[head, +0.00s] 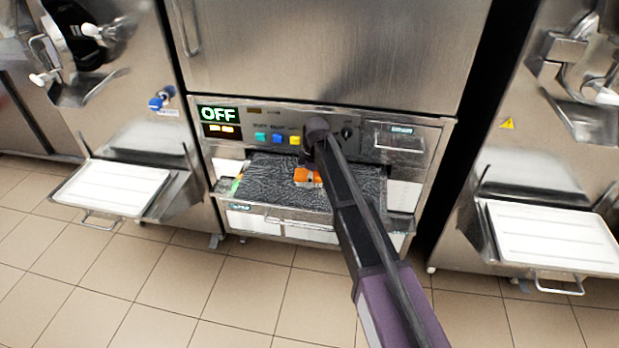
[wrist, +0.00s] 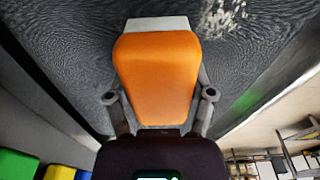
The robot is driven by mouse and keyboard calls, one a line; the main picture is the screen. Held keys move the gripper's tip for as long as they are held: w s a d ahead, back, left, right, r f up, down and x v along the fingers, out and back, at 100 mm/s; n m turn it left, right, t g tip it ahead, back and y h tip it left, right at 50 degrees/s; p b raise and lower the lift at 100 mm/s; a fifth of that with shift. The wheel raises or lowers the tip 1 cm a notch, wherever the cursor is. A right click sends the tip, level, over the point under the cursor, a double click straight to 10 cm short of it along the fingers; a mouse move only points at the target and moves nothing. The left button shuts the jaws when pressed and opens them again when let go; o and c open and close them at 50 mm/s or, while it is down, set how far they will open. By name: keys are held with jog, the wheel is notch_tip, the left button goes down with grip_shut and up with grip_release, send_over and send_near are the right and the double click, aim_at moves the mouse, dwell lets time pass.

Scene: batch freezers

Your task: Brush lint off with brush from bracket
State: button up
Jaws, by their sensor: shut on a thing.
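The brush has an orange handle and shows in the wrist view (wrist: 157,75) and, small, in the head view (head: 307,176). My gripper (wrist: 162,97) is shut on the handle, one finger on each side. A pale block shows at the handle's far end; the bristles are hidden. The brush is over a dark, finely patterned panel (head: 270,182) low in the middle machine. Whether it touches the panel I cannot tell. Whitish lint (wrist: 226,18) lies on the panel at the top right of the wrist view. I cannot make out a separate bracket.
A control strip with an OFF display (head: 218,114) and coloured buttons runs above the panel. Metal side walls flank the opening. White trays stick out at left (head: 110,188) and right (head: 552,237). The tiled floor in front is clear.

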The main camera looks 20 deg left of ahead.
aim_at(321, 184)
jog(key=shift+s+d, duration=0.2)
jog(key=shift+s, duration=0.65)
jog(key=shift+d, duration=0.1)
jog(key=shift+w+d+f, duration=0.1)
jog(key=shift+w+d, duration=0.1)
jog(key=shift+d, duration=0.7)
jog(key=shift+w+d, duration=0.2)
jog(key=shift+d, duration=0.65)
jog(key=shift+w+d, duration=0.25)
jog(key=shift+d, duration=0.65)
jog(key=shift+w+d, duration=0.25)
jog(key=shift+d, duration=0.6)
jog(key=shift+s, duration=0.2)
